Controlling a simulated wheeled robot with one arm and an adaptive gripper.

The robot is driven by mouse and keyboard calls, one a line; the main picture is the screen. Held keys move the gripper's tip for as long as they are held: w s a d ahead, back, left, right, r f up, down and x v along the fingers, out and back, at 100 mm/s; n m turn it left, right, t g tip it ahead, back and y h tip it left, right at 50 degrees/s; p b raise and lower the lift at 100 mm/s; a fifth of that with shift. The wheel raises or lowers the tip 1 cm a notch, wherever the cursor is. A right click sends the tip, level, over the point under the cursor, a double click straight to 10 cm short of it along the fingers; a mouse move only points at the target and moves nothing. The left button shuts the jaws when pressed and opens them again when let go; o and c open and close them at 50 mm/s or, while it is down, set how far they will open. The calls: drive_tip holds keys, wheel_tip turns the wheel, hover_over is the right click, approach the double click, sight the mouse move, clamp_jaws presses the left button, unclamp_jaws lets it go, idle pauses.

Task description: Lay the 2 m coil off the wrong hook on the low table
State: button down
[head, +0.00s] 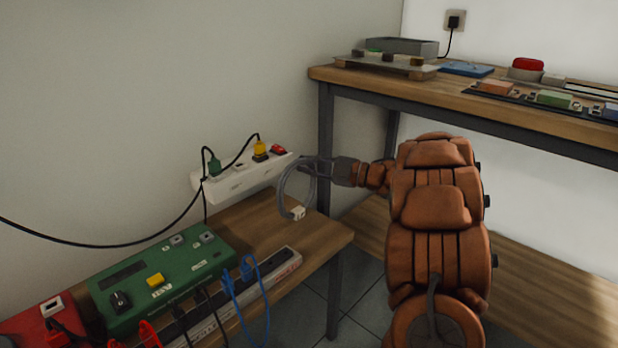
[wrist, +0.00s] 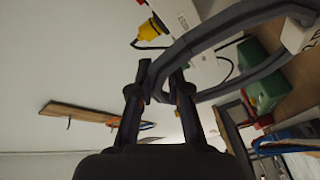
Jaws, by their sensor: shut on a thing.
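A grey cable coil (head: 283,188) with a small white tag (head: 298,213) hangs from my gripper (head: 325,165). My gripper is shut on the coil's upper part. In the wrist view the coil (wrist: 215,38) passes between the dark fingers (wrist: 160,90) and loops off to the right. The low table (head: 318,238) has a wooden top, and the coil shows over its back right part. I cannot tell whether the coil's lower end touches it. A wooden board with hooks (wrist: 85,112) is on the wall in the wrist view. Writing on the tag is too small to read.
A white power strip (head: 240,178) with plugs stands at the table's back. A green device (head: 160,275), a grey socket strip (head: 275,265) and a red box (head: 35,320) crowd the left and front. A taller workbench (head: 480,105) stands right. Bare wood shows at the table's right.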

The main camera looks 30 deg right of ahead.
wheel_tip(320, 180, down, 3)
drive_tip(key=shift+r+b, duration=0.15)
drive_tip(key=shift+b, duration=0.45)
drive_tip(key=c, duration=1.1)
unclamp_jaws()
drive_tip(key=shift+r, duration=0.1)
drive_tip(key=p+v, duration=0.4)
drive_tip(key=v, duration=0.8)
drive_tip(key=shift+p, duration=0.35)
